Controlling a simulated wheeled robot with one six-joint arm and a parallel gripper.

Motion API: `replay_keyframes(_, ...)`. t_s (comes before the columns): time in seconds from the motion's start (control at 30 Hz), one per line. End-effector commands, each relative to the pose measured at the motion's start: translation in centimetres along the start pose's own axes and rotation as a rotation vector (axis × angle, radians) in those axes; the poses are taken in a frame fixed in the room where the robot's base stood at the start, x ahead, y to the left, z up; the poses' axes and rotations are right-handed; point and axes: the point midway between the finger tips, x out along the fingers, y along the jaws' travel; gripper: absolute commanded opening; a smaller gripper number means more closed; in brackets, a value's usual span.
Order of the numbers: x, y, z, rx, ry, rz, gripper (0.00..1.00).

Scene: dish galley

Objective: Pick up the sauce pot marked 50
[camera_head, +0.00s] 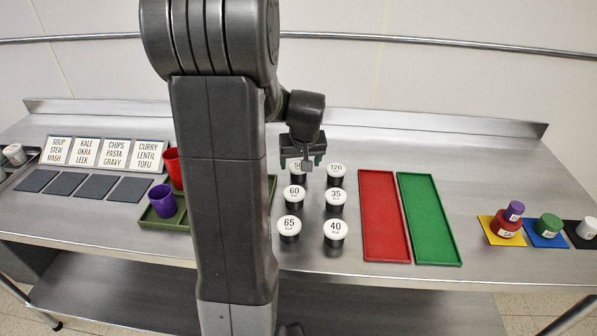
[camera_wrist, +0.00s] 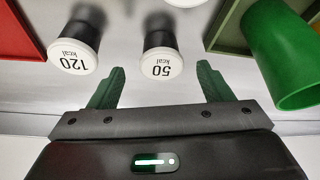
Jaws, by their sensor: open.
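The sauce pot marked 50 (camera_wrist: 162,64) has a white lid and a dark body; in the wrist view it lies ahead of my gripper, between the lines of the two fingers. My gripper (camera_wrist: 160,85) is open and empty, its green fingers apart from the pot. In the head view my gripper (camera_head: 303,160) is over the back of the pot group, and the pot marked 50 (camera_head: 297,168) is partly hidden under it. The pot marked 120 (camera_head: 336,170) stands just to its right in the head view, and it also shows in the wrist view (camera_wrist: 80,50).
Pots marked 60 (camera_head: 294,192), 35 (camera_head: 336,195), 65 (camera_head: 289,226) and 40 (camera_head: 335,230) stand in front. A red tray (camera_head: 385,220) and a green tray (camera_head: 430,220) lie to the right. A green cup (camera_wrist: 285,55) is close in the wrist view.

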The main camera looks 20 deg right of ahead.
Motion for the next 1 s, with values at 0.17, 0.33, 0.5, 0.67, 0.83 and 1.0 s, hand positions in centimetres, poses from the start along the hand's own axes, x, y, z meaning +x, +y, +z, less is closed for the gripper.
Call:
replay_keyframes(0.17, 2.1, -0.1, -0.5, 0.000, -0.004, -0.001, 0.73)
replay_keyframes(0.33, 4.1, -0.2, -0.6, 0.000, -0.003, -0.001, 0.73)
replay_keyframes(0.5, 4.7, -0.1, -0.6, 0.000, 0.000, 0.000, 0.73)
replay_keyframes(0.67, 4.7, -0.1, -0.6, 0.000, 0.000, 0.000, 0.73)
replay_keyframes(0.83, 4.7, -0.1, -0.6, 0.000, 0.000, 0.000, 0.43)
replay_keyframes(1.0, 4.7, -0.1, -0.6, 0.000, 0.000, 0.000, 0.27)
